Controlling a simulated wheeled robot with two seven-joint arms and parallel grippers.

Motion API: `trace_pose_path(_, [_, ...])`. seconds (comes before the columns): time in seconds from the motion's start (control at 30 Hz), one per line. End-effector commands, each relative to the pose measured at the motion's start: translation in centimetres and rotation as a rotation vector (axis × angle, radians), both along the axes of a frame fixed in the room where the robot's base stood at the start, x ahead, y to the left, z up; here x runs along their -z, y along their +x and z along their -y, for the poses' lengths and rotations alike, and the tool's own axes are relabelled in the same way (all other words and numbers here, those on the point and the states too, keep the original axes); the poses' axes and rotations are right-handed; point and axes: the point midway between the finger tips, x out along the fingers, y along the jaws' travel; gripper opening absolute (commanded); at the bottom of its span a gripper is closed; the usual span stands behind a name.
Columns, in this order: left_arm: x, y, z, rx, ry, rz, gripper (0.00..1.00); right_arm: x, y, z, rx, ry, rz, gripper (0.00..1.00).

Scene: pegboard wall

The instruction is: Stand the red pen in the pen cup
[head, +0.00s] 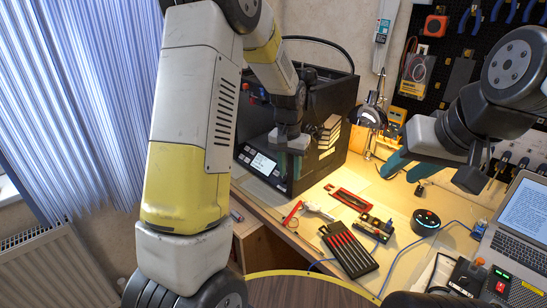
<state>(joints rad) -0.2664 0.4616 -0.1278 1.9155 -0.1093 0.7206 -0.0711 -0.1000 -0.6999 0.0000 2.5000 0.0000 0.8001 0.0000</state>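I cannot clearly pick out the red pen or the pen cup in the head view. A small red item (292,213) lies near the front left edge of the desk, too small to identify surely. My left gripper (289,163) points down in front of the black box-shaped machine, above the desk's back left; its teal fingers are dim, and whether they are apart or hold anything is unclear. My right gripper (408,168) hangs above the desk's right half, its teal fingers spread apart with nothing visible between them.
A black case with red strips (348,248), a red-edged tray (348,198), a round black device (425,222) and a laptop (515,240) occupy the desk. The black machine (325,150) stands at the back left. A lit lamp (370,115) stands behind.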

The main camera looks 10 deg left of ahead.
Motion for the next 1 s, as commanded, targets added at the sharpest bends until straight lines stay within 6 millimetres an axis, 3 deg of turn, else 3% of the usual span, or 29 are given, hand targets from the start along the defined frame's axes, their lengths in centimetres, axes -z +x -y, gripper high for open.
trace_pose_path(0.03, [-2.9, -1.0, -0.6, -0.022, -0.024, 0.035, 0.34, 0.0, 0.0, 0.0, 0.0, 0.0, 0.0, 0.36])
trace_pose_path(0.2, [-10.1, -5.7, -2.4, -0.085, -0.093, 0.129, 0.34, 0.0, 0.0, 0.0, 0.0, 0.0, 0.0, 0.36])
trace_pose_path(0.43, [-16.8, -13.5, -4.4, -0.157, -0.167, 0.264, 0.34, 0.0, 0.0, 0.0, 0.0, 0.0, 0.0, 0.36])
trace_pose_path(0.53, [-18.5, -16.9, -5.0, -0.184, -0.192, 0.322, 0.34, 0.0, 0.0, 0.0, 0.0, 0.0, 0.0, 0.36])
trace_pose_path(0.7, [-19.7, -21.5, -5.5, -0.219, -0.22, 0.4, 0.34, 0.0, 0.0, 0.0, 0.0, 0.0, 0.0, 0.36])
trace_pose_path(0.83, [-19.8, -23.4, -5.6, -0.232, -0.228, 0.432, 0.34, 0.0, 0.0, 0.0, 0.0, 0.0, 0.0, 0.36])
trace_pose_path(1.0, [-19.8, -24.0, -5.7, -0.238, -0.232, 0.443, 0.34, 0.0, 0.0, 0.0, 0.0, 0.0, 0.0, 0.36])
